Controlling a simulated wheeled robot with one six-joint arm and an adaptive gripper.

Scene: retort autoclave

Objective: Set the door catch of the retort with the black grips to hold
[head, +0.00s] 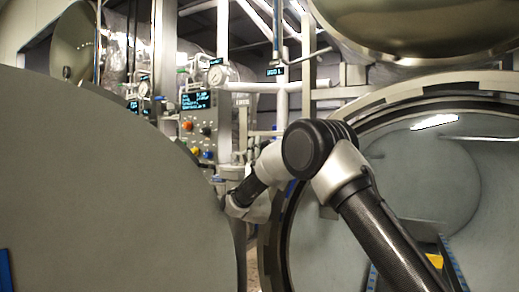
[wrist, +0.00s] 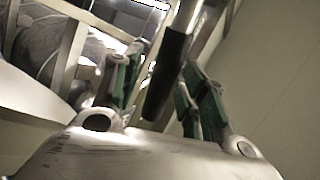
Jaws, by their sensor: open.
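A black cylindrical grip (wrist: 168,75) on a pale metal bar shows in the wrist view, slanting down from the top. My gripper (wrist: 157,70) has its green-sided fingers apart, one on each side of the grip in the picture. I cannot tell whether they touch it. In the head view, my arm reaches to the right edge of a large grey round door (head: 110,190), and the door hides my gripper. An open round retort mouth (head: 275,235) stands at the right. I cannot make out the door catch or its setting.
A control panel (head: 205,130) with a lit screen, gauge and coloured knobs stands behind the door. A shiny domed surface (head: 420,25) hangs at the upper right. Pipes and frames fill the back. Only a narrow gap shows between door and retort mouth.

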